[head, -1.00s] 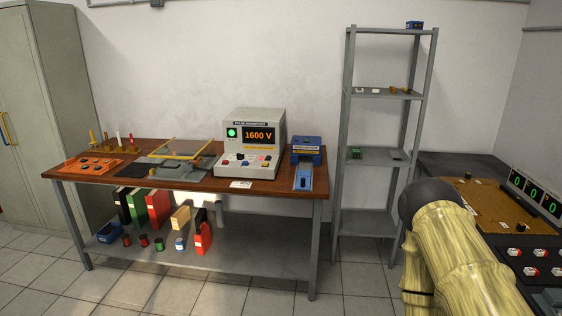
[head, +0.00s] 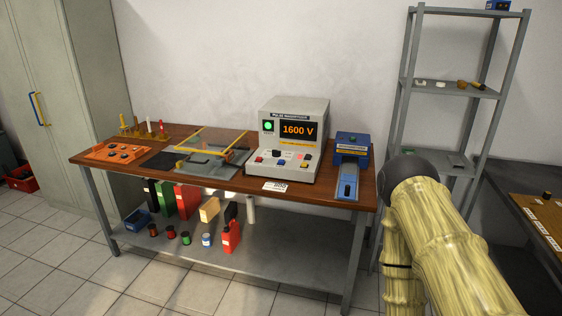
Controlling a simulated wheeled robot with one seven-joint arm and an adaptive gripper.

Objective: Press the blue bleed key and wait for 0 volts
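The pulse magnetizer (head: 290,138) is a pale grey box standing on the brown workbench, right of its middle. Its display (head: 298,131) reads 1600 V in orange, and a green lamp (head: 268,126) glows beside it. On its sloping front panel sit several small coloured keys. One small key (head: 277,153) looks blue, but it is tiny at this distance. My arm (head: 440,225) fills the lower right, with a dark rounded joint near the bench's right end. My gripper is not in view, and nothing of mine is seen touching the panel.
A blue device (head: 351,146) stands right of the magnetizer, near the bench end. A fixture with yellow bars (head: 208,153) and an orange tray (head: 117,152) lie to the left. A grey shelf rack (head: 400,95) stands at right. Tiled floor (head: 60,240) is clear in front.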

